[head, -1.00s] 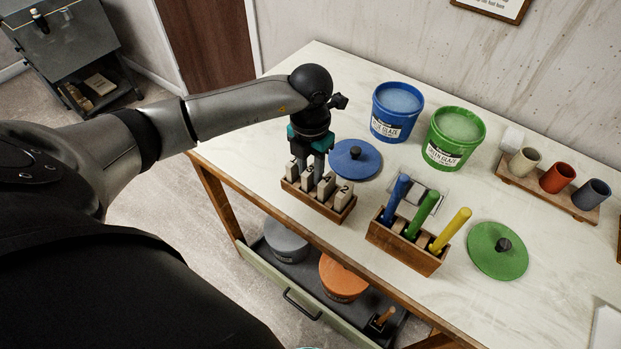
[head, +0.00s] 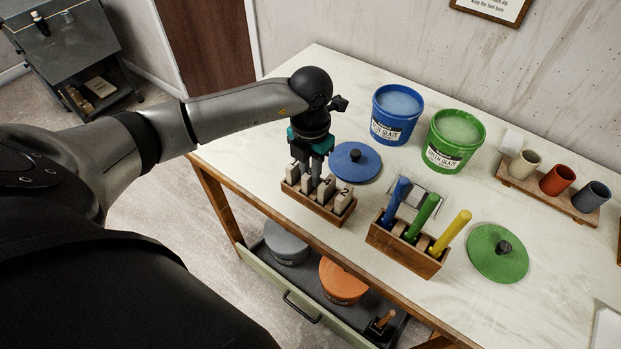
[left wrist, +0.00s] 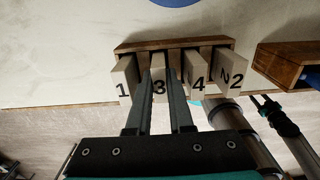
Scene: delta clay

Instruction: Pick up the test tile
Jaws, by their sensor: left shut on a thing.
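Several pale test tiles stand upright in a small wooden rack (head: 316,206) near the table's front left edge. In the left wrist view they are numbered 1 (left wrist: 124,84), 3 (left wrist: 158,86), 4 (left wrist: 194,78) and 2 (left wrist: 233,77). My left gripper (head: 312,178) points down at the rack. In the left wrist view its fingers (left wrist: 160,95) lie on both sides of tile 3 and are shut on it. The tile is still in its slot, partly hidden by the fingers. What looks like my right gripper (left wrist: 264,103) shows small at the right of the left wrist view.
A blue lid (head: 355,163) lies close behind the rack. A wooden holder (head: 405,248) with blue, green and yellow handles stands to the right. Blue (head: 396,115) and green (head: 455,140) glaze buckets stand behind. An open drawer (head: 290,298) juts out below.

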